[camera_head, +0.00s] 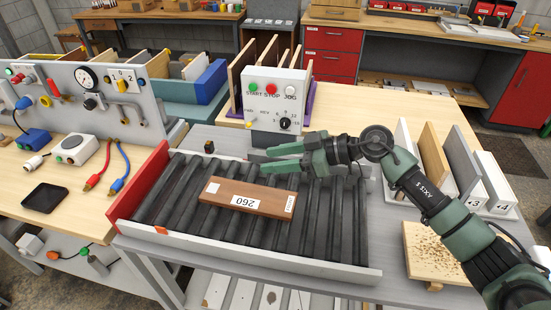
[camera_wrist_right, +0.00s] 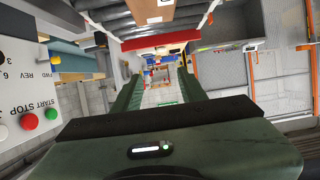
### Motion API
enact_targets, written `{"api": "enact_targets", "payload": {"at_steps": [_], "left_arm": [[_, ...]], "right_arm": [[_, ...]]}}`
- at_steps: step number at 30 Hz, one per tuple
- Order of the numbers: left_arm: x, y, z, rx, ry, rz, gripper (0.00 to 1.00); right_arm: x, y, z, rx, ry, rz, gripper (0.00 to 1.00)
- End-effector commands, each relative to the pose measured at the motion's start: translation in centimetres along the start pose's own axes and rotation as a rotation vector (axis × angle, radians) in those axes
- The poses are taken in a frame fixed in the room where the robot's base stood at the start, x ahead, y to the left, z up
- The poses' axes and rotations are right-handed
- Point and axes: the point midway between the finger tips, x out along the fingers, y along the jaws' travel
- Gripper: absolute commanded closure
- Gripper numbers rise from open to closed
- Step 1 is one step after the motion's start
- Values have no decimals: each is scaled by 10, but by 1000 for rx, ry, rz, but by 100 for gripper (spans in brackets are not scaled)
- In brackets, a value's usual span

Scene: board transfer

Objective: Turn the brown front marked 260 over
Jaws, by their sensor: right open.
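The brown front marked 260 (camera_head: 222,202) lies flat on the dark rollers of the conveyor (camera_head: 330,215), its label facing up and reading upside down in the head view. My right gripper (camera_head: 262,160) is above the far side of the rollers, behind the front and apart from it, its fingers pointing left. It is open and empty. In the right wrist view its two green fingers (camera_wrist_right: 160,90) stand apart with nothing between them. A brown piece with a white label, which looks like the same front (camera_wrist_right: 145,12), shows at the top of that view. My left gripper is not in view.
A control box (camera_head: 275,98) with coloured buttons stands just behind my right gripper. A red end wall (camera_head: 138,183) bounds the conveyor on the left. A rack of upright boards (camera_head: 435,155) stands at right, near my arm. The rollers right of the front are clear.

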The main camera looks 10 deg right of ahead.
Motion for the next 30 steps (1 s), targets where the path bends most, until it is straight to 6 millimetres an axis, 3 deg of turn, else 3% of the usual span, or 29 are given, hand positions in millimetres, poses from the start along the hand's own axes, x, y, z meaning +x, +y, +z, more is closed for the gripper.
{"api": "enact_targets", "payload": {"at_steps": [7, 15, 25, 30], "left_arm": [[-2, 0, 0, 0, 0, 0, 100], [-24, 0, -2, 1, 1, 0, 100], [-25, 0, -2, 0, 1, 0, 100], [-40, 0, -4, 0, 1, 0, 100]], "right_arm": [[-2, 0, 0, 0, 0, 1, 58], [-28, 0, 8, 2, -2, 2, 58], [-30, 0, 10, 0, -1, 1, 58], [-48, 0, 15, 3, -3, 2, 58]]}}
